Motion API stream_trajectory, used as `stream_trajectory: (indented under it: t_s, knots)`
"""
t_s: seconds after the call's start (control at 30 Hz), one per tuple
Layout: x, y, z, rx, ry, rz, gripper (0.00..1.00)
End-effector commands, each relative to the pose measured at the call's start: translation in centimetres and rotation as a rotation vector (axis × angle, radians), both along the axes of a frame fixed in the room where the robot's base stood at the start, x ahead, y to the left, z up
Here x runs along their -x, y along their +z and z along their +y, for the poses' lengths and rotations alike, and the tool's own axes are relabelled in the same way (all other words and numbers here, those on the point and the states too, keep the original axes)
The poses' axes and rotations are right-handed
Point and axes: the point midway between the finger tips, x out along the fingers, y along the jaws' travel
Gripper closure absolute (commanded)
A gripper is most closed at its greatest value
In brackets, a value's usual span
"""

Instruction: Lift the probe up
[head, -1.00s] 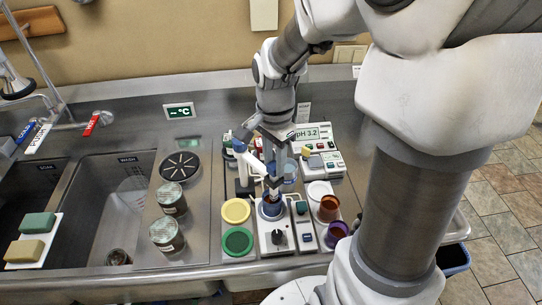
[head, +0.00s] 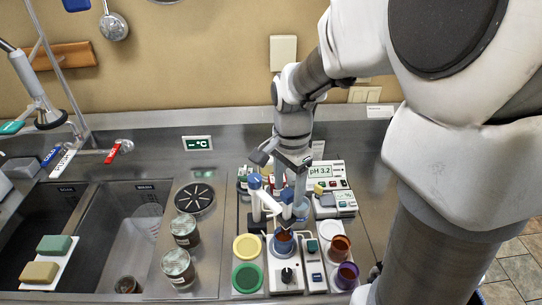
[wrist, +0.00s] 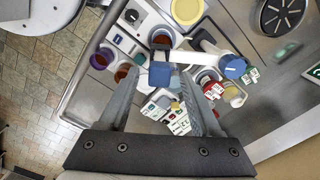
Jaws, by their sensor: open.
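The probe has a blue block head (head: 287,196) at the end of a white arm, which runs to a blue knob (head: 254,181) on a stand. Below the head is a cup of reddish-brown liquid (head: 284,244) on a white stirrer (head: 286,276). The shaft is too small to follow clearly, so I cannot tell its depth in the cup. My gripper (head: 290,189) points down over the probe. In the wrist view my gripper (wrist: 164,72) is open, with the blue head (wrist: 160,76) between its fingertips. I cannot tell whether they touch it.
A yellow lid (head: 247,247) and green lid (head: 248,277) lie left of the stirrer. A pH meter (head: 332,187) and small bottles are behind. Two jars (head: 178,266) and sinks (head: 124,225) are left.

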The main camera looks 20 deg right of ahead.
Motion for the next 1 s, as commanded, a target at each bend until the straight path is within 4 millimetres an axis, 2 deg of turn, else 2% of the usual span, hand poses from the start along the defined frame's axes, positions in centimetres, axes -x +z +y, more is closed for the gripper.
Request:
stream_trajectory:
  t_s: [0.13,0.27,0.7,0.9,1.0]
  knots:
    - [0.0,0.4,0.0,0.001,0.0,-0.001,0.35]
    - [-0.1,2.1,0.0,0.001,0.0,-0.004,0.35]
    - [-0.1,12.6,0.0,0.0,0.0,-0.004,0.35]
    - [0.0,16.0,0.0,0.0,0.0,-0.002,0.35]
    - [0.0,16.9,0.0,0.0,0.0,-0.001,0.35]
